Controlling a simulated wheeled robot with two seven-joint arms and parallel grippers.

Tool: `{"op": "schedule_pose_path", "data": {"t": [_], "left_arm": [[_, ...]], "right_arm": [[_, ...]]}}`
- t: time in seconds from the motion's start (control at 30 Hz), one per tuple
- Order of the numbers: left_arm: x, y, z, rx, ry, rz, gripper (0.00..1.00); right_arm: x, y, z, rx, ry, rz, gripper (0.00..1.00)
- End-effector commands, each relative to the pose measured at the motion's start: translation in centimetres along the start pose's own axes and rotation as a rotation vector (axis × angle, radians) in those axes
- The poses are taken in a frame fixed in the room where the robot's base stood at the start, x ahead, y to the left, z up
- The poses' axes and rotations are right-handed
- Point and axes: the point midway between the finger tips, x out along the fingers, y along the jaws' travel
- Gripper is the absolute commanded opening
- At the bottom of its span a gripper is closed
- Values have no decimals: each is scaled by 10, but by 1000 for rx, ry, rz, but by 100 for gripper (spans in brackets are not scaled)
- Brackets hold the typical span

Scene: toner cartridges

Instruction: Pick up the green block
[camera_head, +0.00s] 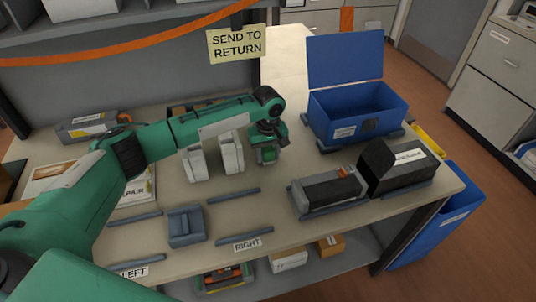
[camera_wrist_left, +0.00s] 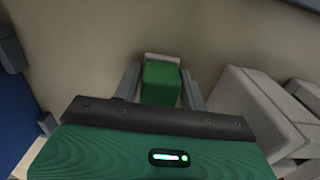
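The green block (camera_wrist_left: 160,83) stands upright between the two grey fingers of my left gripper (camera_wrist_left: 161,90) in the left wrist view. Narrow gaps seem to show between block and fingers, so the gripper looks open around it. A pale edge shows behind the block's far end. In the head view my left gripper (camera_head: 267,148) reaches down over the middle of the table, with the green block (camera_head: 269,154) partly hidden by the fingers. My right gripper is not in view.
White blocks (camera_head: 231,153) stand close left of the gripper and also show in the wrist view (camera_wrist_left: 255,105). An open blue box (camera_head: 345,115) is at right. Dark cartridges (camera_head: 330,192) lie in front right. A blue-grey holder (camera_head: 186,225) stands at the front.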

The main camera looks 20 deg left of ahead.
Motion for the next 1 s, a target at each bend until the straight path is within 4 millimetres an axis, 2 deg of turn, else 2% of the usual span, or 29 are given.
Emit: {"op": "schedule_pose_path", "data": {"t": [0.03, 0.13, 0.4, 0.57, 0.77, 1.0], "left_arm": [[0, 0, 0, 0, 0, 0, 32], [0, 0, 0, 0, 0, 0, 14], [-2, 0, 0, 0, 0, 1, 14], [-11, 1, 0, 0, 1, 3, 14], [-43, 1, -1, 1, 2, 4, 14], [-112, 1, -1, 0, 3, 5, 14]], "right_arm": [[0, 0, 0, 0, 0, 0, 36], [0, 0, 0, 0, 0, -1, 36], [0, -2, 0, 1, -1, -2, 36], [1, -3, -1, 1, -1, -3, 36], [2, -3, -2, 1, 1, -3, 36], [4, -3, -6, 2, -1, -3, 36]]}}
